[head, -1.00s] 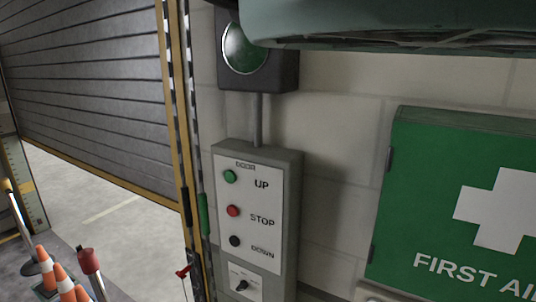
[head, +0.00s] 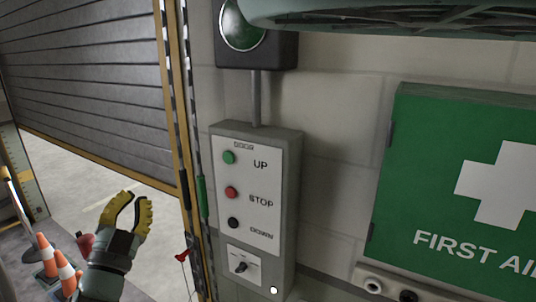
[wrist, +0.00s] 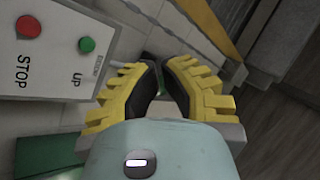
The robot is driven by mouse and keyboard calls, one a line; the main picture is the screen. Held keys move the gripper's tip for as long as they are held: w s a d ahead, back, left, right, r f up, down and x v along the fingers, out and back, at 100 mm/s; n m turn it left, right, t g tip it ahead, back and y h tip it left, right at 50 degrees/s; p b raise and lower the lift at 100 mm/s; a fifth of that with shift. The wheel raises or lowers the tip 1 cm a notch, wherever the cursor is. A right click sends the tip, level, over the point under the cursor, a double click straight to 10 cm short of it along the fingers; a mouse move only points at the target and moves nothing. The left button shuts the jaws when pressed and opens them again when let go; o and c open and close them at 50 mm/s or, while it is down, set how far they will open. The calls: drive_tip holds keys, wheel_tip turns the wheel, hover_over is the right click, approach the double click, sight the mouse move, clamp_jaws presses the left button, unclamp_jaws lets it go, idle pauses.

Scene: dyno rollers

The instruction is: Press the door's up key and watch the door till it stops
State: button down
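The door control box (head: 279,240) is on the wall, with a green UP key (head: 229,157), a red STOP key (head: 231,192) and a black DOWN key (head: 233,223). The grey slatted door (head: 90,80) is partly raised, with a gap beneath its yellow bottom edge. My gripper (head: 130,197) is left of the box, apart from it, with its yellow-ribbed fingers pointing up. In the wrist view the fingertips (wrist: 160,64) lean inward with a gap between them and nothing held. The UP key (wrist: 86,44) shows left of the fingers there, untouched.
A green first aid box (head: 420,190) is on the wall to the right. A round green lamp (head: 242,28) is above the control box. Orange cones (head: 48,252) stand on the floor at lower left. A rotary switch (head: 240,267) is below the keys.

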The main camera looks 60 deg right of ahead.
sight(228, 157)
drive_tip(key=d+f+m+y+b, duration=0.1)
drive_tip(key=d+f+m+y, duration=0.2)
drive_tip(key=d, duration=0.6)
drive_tip(key=shift+s+d+r+n+t+y+b, duration=0.15)
drive_tip(key=shift+s+d+r+n+t+y, duration=0.3)
drive_tip(key=shift+r+t+y, duration=0.3)
drive_tip(key=shift+s+d+r+n+t+y+b, duration=0.25)
drive_tip(key=shift+r+n+t+y, duration=0.3)
drive_tip(key=shift+r, duration=0.25)
drive_tip(key=shift+s+d+r+n+t+y+b, duration=0.1)
drive_tip(key=shift+s+d+r+n+t+y, duration=0.35)
drive_tip(key=shift+r+y, duration=0.3)
drive_tip(key=shift+w+a, duration=0.1)
drive_tip(key=d, duration=0.3)
drive_tip(key=d+b, duration=0.1)
drive_tip(key=d, duration=0.2)
drive_tip(key=d+b, duration=0.1)
drive_tip(key=d, duration=0.1)
drive_tip(key=shift+w+d, duration=0.35)
drive_tip(key=shift+d, duration=0.05)
drive_tip(key=shift+b, duration=0.35)
